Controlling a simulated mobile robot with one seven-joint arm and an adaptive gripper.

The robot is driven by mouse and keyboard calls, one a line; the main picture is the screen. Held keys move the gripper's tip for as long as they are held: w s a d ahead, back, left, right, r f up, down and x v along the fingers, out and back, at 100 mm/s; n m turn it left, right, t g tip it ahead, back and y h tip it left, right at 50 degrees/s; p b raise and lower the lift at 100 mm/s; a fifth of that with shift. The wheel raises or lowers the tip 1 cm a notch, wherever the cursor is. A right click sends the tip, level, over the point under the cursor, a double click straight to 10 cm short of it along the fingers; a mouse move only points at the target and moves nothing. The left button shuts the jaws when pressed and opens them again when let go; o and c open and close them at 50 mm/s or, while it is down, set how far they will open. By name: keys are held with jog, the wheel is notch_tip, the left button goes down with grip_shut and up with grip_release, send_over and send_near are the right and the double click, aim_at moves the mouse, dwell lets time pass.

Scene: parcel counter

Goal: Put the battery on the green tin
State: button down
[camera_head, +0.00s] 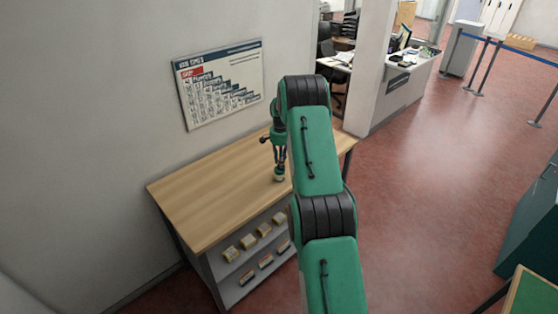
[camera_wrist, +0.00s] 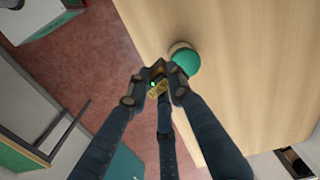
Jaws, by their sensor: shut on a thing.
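The green tin (camera_wrist: 187,62) stands on the wooden counter top, with a green round top and a pale side. In the head view the tin (camera_head: 279,177) is small, right below my gripper (camera_head: 279,162). In the wrist view my gripper (camera_wrist: 160,82) is shut on a small yellow and dark thing, the battery (camera_wrist: 157,90), mostly hidden between the fingers. The fingertips overlap the tin's near edge in that view. I cannot tell whether the battery touches the tin.
The wooden counter (camera_head: 205,195) is otherwise clear on top. Its shelves below hold several small boxes and rolls (camera_head: 248,242). A wall with a poster (camera_head: 220,83) stands behind it. Red floor (camera_head: 430,170) lies open to the right.

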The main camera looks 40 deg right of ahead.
jog(key=shift+w+d+f+p, duration=0.15)
jog(key=shift+w+d, duration=0.7)
jog(key=shift+w, duration=0.3)
jog(key=shift+w+d+f+p, duration=0.1)
jog(key=shift+w+d+p, duration=0.05)
jog(key=shift+w+d, duration=0.85)
jog(key=shift+w+a, duration=0.1)
jog(key=shift+a, duration=0.1)
jog(key=shift+f+p, duration=0.35)
jog(key=shift+f, duration=1.4)
jog(key=shift+f, duration=0.1)
jog(key=c, duration=1.6)
grip_release()
jog(key=shift+o, duration=0.2)
notch_tip(320, 180, up, 12)
jog(key=b, duration=0.1)
